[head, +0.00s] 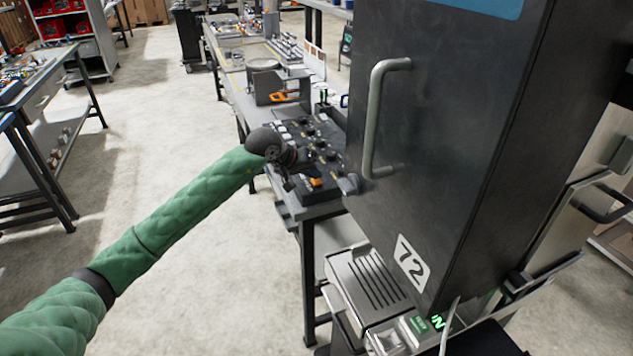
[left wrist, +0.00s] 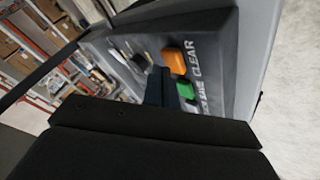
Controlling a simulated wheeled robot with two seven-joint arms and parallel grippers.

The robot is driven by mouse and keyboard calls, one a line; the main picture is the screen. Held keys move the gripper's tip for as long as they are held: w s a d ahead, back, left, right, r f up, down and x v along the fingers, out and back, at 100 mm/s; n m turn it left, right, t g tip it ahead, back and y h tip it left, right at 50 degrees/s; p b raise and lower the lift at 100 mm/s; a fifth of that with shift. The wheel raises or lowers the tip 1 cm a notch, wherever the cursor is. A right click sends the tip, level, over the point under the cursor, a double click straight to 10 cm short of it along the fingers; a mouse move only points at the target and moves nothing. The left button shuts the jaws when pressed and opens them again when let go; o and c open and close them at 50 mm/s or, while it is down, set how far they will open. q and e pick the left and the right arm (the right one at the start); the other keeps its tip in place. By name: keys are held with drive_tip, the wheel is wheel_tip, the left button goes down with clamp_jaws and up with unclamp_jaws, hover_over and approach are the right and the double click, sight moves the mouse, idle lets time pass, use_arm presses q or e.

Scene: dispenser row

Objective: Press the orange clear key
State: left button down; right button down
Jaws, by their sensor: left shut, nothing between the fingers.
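The orange clear key (left wrist: 174,61) is on a dark panel beside the printed word CLEAR in the left wrist view. In the head view the orange key (head: 316,182) is near the front edge of the dark control panel (head: 320,140). A green key (left wrist: 185,90) is beside it. My left gripper (head: 289,184) is over the panel's near left edge, left of the orange key. In the left wrist view my shut, empty fingers (left wrist: 162,80) point at the panel close beside the orange key. I cannot tell whether they touch the panel. My right gripper is not in view.
A tall dark cabinet (head: 440,120) with a bar handle (head: 375,120) stands close on the right of the panel. A slotted tray (head: 370,283) is below it. A workbench (head: 235,85) with tools runs behind. Open floor (head: 150,200) is on the left.

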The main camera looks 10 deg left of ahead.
sight(313, 182)
use_arm(q)
drive_tip(key=shift+f+b, duration=0.5)
drive_tip(key=shift+b, duration=0.25)
idle(0.8)
drive_tip(key=shift+r, duration=0.1)
idle(0.3)
drive_tip(key=shift+r, duration=0.8)
drive_tip(key=shift+r, duration=0.1)
drive_tip(key=shift+r+b, duration=0.4)
drive_tip(key=shift+r, duration=2)
